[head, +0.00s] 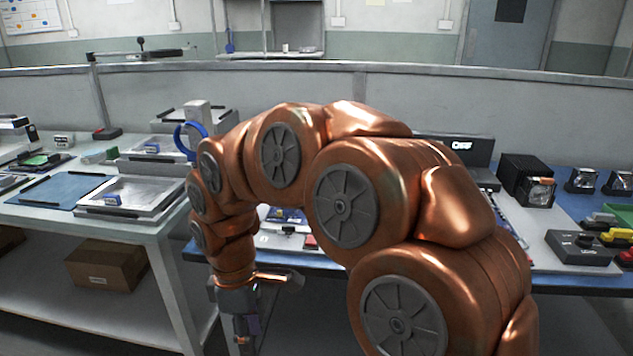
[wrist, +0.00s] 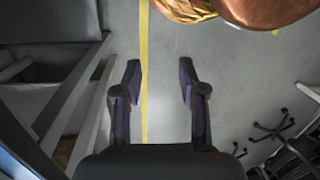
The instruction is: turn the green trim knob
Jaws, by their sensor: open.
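My gripper (wrist: 159,78) is open and empty in the wrist view, with bare grey floor and a yellow line between its fingers. In the head view my gripper (head: 243,332) hangs low at the bottom, pointing down beside the left bench's leg. I cannot make out a green trim knob for certain. A small green part (head: 602,218) shows at the right edge of the head view, far from my gripper. Close to it is a dark box with a small knob (head: 585,241). My arm hides much of the middle of the blue bench.
A left bench (head: 172,228) carries trays and a blue mat (head: 62,190). A cardboard box (head: 107,266) is on its lower shelf. The blue bench (head: 570,281) holds a black finned unit (head: 527,180) and lamps. In the wrist view, a wheeled chair base (wrist: 275,130) stands right.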

